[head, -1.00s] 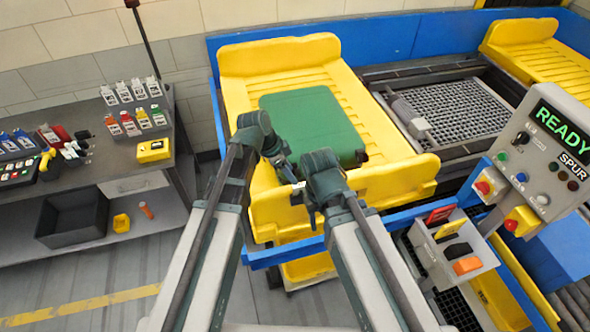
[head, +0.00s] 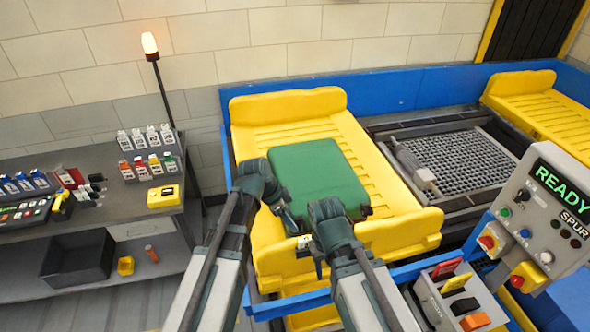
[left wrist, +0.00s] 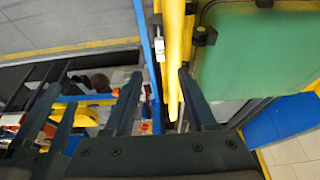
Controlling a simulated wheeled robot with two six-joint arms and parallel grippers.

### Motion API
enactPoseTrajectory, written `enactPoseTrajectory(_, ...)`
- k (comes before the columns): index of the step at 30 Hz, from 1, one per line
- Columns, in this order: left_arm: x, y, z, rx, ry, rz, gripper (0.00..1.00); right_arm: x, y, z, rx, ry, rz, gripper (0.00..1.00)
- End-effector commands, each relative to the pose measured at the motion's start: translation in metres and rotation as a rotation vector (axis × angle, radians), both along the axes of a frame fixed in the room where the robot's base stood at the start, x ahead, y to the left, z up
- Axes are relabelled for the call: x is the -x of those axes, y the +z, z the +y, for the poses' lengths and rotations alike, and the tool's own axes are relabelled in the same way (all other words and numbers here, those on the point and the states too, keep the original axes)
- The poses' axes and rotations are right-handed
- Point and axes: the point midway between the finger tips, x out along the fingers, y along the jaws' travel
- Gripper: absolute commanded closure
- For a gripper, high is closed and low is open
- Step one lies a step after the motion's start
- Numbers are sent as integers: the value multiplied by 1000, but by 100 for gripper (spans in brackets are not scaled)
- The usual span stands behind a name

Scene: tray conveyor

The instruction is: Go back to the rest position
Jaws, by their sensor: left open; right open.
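A green case (head: 318,172) lies flat on the yellow tray (head: 288,104). My left gripper (head: 288,214) is over the near-left side of the tray, close to the case's near edge. My right gripper (head: 312,256) is just right of it, over the tray's near edge. In the left wrist view my left gripper (left wrist: 158,98) has its fingers apart, with the tray's yellow rim showing beyond them and the green case (left wrist: 255,62) to the right. Both grippers hold nothing that I can see.
A control panel (head: 560,205) reading READY stands at the right, with a box of coloured switches (head: 460,300) below it. A workbench (head: 110,235) with small bottles is at the left. A lit orange lamp (head: 149,44) stands by the wall. A blue rail (head: 405,272) runs along the near side.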

Motion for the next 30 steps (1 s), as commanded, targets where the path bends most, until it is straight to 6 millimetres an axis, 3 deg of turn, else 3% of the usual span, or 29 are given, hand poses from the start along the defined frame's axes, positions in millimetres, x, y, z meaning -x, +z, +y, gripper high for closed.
enactPoseTrajectory(4, 2, -4, -1, -3, 5, 4, 44, 0, -3, 0, 0, 0, 0, 50)
enactPoseTrajectory(7, 14, -23, -3, -24, 49, 37, 44, 0, -21, 0, 0, 1, 0, 50)
enactPoseTrajectory(15, 84, -124, -7, -195, 406, 213, 44, 0, -109, 0, 1, 5, -2, 50)
enactPoseTrajectory(21, 126, -176, 1, -323, 699, 262, 44, -1, -159, 0, 2, 8, -3, 50)
enactPoseTrajectory(25, 142, -193, 6, -373, 833, 263, 44, -1, -177, 0, 2, 9, -3, 50)
enactPoseTrajectory(30, 150, -200, 9, -401, 917, 258, 44, -1, -184, 0, 2, 10, -3, 50)
